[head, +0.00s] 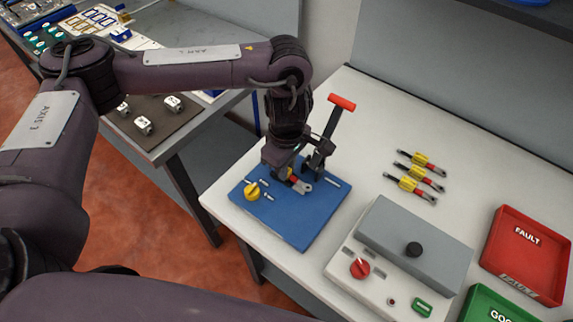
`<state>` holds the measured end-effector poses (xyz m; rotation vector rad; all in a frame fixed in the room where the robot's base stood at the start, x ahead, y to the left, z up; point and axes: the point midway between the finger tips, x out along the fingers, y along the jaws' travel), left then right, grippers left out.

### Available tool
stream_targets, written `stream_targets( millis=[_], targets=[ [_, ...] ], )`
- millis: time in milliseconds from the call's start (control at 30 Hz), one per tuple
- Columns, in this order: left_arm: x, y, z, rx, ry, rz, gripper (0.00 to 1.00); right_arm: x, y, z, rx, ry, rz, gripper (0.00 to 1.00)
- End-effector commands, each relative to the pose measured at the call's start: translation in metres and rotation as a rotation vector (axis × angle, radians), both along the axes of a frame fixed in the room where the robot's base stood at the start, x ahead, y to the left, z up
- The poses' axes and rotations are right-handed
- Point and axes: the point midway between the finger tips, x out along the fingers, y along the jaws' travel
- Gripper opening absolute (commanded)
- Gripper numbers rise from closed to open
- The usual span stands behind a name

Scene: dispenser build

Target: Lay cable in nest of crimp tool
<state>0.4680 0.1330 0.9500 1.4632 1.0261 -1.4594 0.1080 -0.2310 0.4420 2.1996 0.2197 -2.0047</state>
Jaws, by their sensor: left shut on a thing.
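The crimp tool has a blue base plate (290,224) and an upright dark lever (329,128) with a red handle (342,102). My left gripper (289,174) is low over the plate, just left of the lever's foot, shut on a short cable (304,187). The cable's yellow and red parts show below the fingers, and its grey lug end points right. The lug is at or just above the plate beside the lever's foot. The gripper hides the nest, so I cannot tell whether the cable rests in it. My right gripper is not in view.
Three similar cables (418,173) lie on the white table (375,120) to the right. A grey tester box (415,245) stands in front of them. A red FAULT tray (530,255) and a green tray (490,305) are at the right. A yellow knob (252,191) sits on the plate's left.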

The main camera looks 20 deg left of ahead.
Motion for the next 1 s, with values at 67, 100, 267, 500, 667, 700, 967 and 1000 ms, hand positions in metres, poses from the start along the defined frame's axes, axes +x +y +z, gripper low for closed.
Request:
stream_targets(
  millis=[67, 100, 267, 500, 667, 700, 967, 1000],
  targets=[
    [-0.0002, -0.0002, 0.0002, 0.000, 0.000, 0.000, 0.00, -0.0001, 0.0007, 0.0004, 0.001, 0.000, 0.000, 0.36],
    [-0.0002, -0.0002, 0.0001, 0.000, 0.000, 0.000, 0.00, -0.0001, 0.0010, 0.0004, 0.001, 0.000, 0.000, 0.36],
    [-0.0002, -0.0002, 0.0001, 0.000, 0.000, 0.000, 0.00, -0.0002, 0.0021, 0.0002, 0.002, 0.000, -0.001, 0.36],
    [-0.0002, -0.0002, -0.0006, 0.000, 0.000, 0.000, 0.00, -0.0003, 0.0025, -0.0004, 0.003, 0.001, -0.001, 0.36],
    [-0.0001, -0.0001, -0.0026, 0.000, 0.000, 0.000, 0.00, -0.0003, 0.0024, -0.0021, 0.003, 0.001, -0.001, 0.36],
    [-0.0001, -0.0001, -0.0031, 0.000, 0.000, 0.000, 0.00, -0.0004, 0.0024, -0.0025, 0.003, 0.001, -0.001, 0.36],
    [-0.0001, 0.0000, -0.0062, 0.000, 0.000, 0.000, 0.00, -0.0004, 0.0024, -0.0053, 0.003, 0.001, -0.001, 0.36],
    [0.0000, -0.0001, -0.0066, 0.000, 0.000, 0.000, 0.00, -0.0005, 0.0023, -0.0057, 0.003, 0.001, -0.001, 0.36]
  ],
)
